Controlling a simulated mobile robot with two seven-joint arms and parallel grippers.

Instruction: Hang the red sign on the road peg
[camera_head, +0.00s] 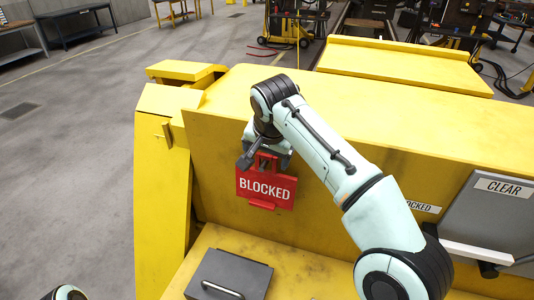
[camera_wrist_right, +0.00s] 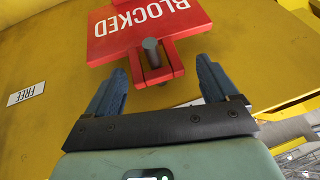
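The red sign (camera_head: 265,190), lettered BLOCKED, is upright against the yellow wall panel (camera_head: 330,215). It also shows upside down in the right wrist view (camera_wrist_right: 115,33). A dark grey round peg (camera_wrist_right: 151,45) shows at the sign's red loop (camera_wrist_right: 158,70) and appears to pass through it. My right gripper (camera_head: 263,158) is at the top of the sign. In the right wrist view its two fingers (camera_wrist_right: 160,66) stand apart on either side of the loop, with gaps to it. My left gripper is out of view.
A grey box with a handle (camera_head: 228,277) lies on the yellow ledge below the sign. A grey panel labelled CLEAR (camera_head: 494,215) is at the right. A white FREE label (camera_wrist_right: 26,94) is on the yellow wall. Open floor lies at the left.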

